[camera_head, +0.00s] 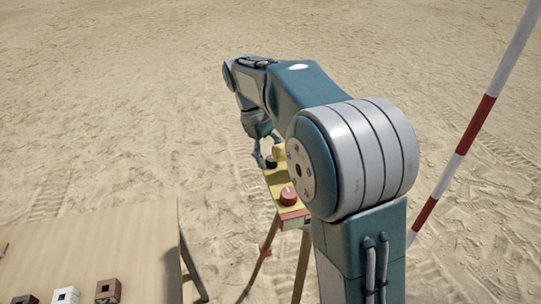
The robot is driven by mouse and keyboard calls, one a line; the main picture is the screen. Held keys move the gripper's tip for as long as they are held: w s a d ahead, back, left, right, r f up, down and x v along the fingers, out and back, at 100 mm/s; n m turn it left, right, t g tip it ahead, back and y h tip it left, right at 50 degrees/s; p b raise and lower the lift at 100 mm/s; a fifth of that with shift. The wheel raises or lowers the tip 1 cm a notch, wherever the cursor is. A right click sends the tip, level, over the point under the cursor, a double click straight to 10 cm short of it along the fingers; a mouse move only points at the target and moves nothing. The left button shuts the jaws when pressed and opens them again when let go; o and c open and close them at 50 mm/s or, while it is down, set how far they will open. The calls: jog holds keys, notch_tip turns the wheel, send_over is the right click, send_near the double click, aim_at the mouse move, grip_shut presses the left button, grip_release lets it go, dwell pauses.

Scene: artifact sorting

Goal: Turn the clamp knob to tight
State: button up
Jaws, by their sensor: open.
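A yellow unit (274,180) stands on wooden legs just right of the picture's middle. A red round knob (288,196) sits on its near end. A small black round part (271,162) sits on its far end, beside a yellow rounded piece (279,153). I cannot tell from markings which of these is the clamp knob. My gripper (264,158) is open and points down at the far end, close to the black part. Whether its fingers touch anything is too small to see. My arm hides the unit's right side.
A wooden table (95,245) is at the lower left, with a white block (66,296) and a brown block (108,291) near its front. A red and white pole (463,140) leans at the right. Open sand lies behind.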

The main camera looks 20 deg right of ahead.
jog(key=shift+f, duration=0.15)
grip_shut()
jog(key=shift+m, duration=0.3)
jog(key=m+y, duration=0.1)
jog(key=m, duration=0.3)
jog(key=shift+d+f+g+y, duration=0.1)
jog(key=shift+g+y, duration=0.3)
jog(key=shift+s+m+y, duration=0.1)
jog(key=shift+m+y, duration=0.7)
jog(key=shift+m, duration=1.3)
